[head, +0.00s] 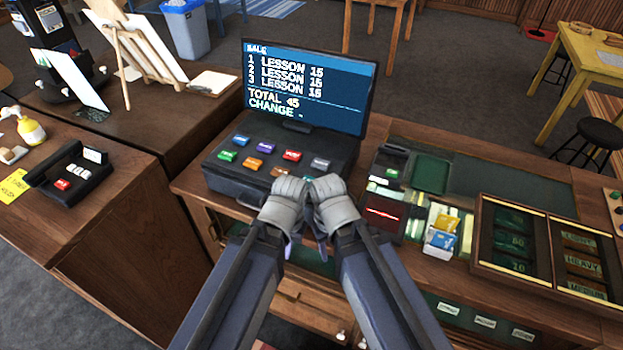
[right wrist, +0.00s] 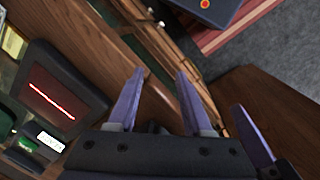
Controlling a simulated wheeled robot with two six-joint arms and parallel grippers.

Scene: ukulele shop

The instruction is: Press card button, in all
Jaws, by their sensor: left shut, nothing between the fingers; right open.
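The screen (head: 310,85) lists three lessons at 15, total 45, and a change line. My left gripper (head: 283,203) is shut and empty at the till's front edge. My right gripper (head: 335,205) is close beside it; the right wrist view shows its purple fingers (right wrist: 160,95) apart and empty.
A tray of labelled compartments (head: 515,240) lies further right. A black terminal (head: 70,175) sits on the left counter.

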